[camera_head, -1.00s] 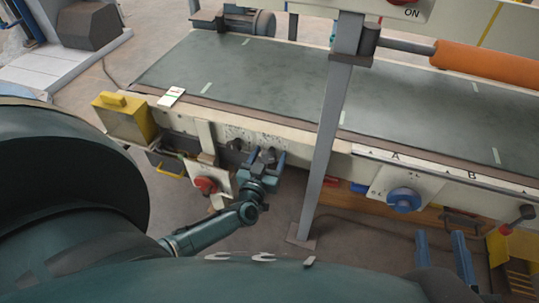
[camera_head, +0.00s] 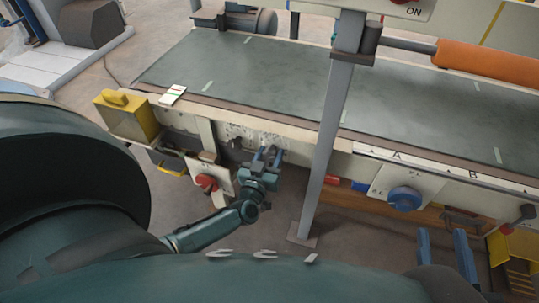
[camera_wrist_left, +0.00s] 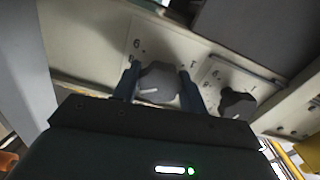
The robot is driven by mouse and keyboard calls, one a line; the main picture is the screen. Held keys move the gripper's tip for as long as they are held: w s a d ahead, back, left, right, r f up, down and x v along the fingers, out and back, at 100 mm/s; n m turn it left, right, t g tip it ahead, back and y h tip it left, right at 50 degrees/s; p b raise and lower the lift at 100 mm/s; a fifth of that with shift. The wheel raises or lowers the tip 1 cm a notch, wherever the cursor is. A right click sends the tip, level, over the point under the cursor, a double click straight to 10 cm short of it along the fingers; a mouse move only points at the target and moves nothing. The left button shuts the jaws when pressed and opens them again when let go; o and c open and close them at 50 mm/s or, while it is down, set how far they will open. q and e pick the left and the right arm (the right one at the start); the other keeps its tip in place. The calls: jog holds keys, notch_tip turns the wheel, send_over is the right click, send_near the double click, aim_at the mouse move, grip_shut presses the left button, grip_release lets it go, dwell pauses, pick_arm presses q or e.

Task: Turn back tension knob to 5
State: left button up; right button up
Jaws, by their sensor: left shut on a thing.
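In the left wrist view a grey round knob (camera_wrist_left: 158,84) with a pale pointer line sits on a cream dial plate with small printed marks. My left gripper (camera_wrist_left: 159,78) has one finger on each side of this knob and is shut on it. In the head view my left gripper (camera_head: 268,154) reaches the machine's front panel and hides most of the knob. My right gripper (camera_head: 444,245) shows at the lower right of the head view, open and empty, with its blue fingers apart.
A second, dark knob (camera_wrist_left: 237,103) sits close beside the held one. A red knob (camera_head: 206,182) is left of my left gripper, and a grey post (camera_head: 328,150) stands to its right. A blue knob (camera_head: 404,199) and a yellow box (camera_head: 128,116) are on the machine front.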

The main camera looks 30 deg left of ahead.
pick_arm(q)
jog(key=n, duration=0.5)
jog(key=shift+n, duration=0.4)
jog(key=shift+n+b, duration=0.45)
jog(key=shift+n, duration=2.25)
jog(key=o, duration=1)
jog(key=shift+c, duration=0.2)
